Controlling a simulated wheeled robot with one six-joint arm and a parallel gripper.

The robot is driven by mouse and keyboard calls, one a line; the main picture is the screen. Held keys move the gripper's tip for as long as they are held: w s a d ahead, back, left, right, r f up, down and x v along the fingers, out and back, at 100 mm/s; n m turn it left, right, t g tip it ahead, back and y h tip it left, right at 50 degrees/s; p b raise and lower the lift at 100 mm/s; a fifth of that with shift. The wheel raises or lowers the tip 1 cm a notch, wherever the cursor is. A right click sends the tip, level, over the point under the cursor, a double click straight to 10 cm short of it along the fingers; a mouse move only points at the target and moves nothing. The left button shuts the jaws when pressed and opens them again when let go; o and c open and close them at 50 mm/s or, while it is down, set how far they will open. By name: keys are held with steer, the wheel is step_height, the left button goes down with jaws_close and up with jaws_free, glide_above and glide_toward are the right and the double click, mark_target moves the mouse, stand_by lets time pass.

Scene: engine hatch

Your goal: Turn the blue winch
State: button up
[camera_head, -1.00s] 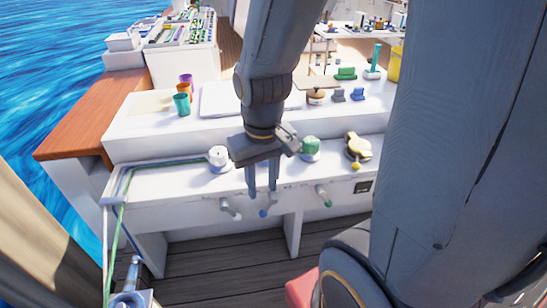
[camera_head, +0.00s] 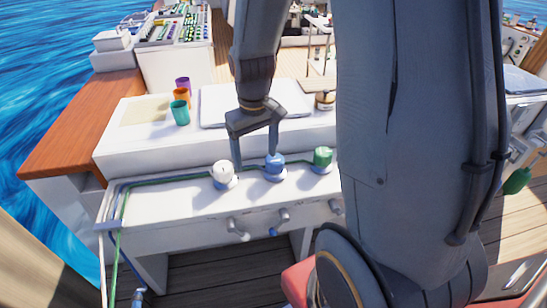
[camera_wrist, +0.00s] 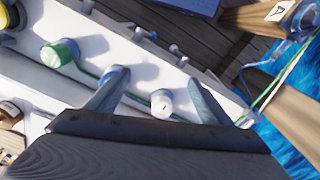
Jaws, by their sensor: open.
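The blue winch (camera_head: 274,168) stands on the white ledge between a white winch (camera_head: 223,175) and a green winch (camera_head: 322,160). My gripper (camera_head: 255,160) is open and empty, pointing down above the ledge. In the head view its right finger overlaps the top of the blue winch and its left finger is near the white winch. In the wrist view, the blue winch (camera_wrist: 119,74) is partly hidden behind the left finger, and the white winch (camera_wrist: 161,102) shows between the fingers. I cannot tell whether a finger touches the blue winch.
A green rope (camera_head: 165,180) runs along the ledge past the winches. Crank handles (camera_head: 284,215) stick out of the ledge's front. Purple, orange and teal cups (camera_head: 180,112) stand on the raised counter behind. My arm hides the ledge's right part.

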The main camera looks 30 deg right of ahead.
steer(key=w+d+f+n+p, duration=0.1)
steer(key=w+d+f, duration=0.4)
steer(key=w+d, duration=0.3)
steer(key=n+p, duration=0.1)
glide_above(275, 160)
steer(key=shift+g, duration=0.3)
steer(key=f, duration=0.6)
steer(key=shift+w+d+f, duration=0.15)
steer(key=shift+w+f, duration=0.05)
steer(key=shift+w, duration=0.2)
steer(key=shift+w+f+p, duration=0.1)
steer(key=shift+f+p, duration=1)
steer(key=shift+f, duration=2.85)
steer(key=c, duration=1.1)
steer(key=shift+o, duration=0.2)
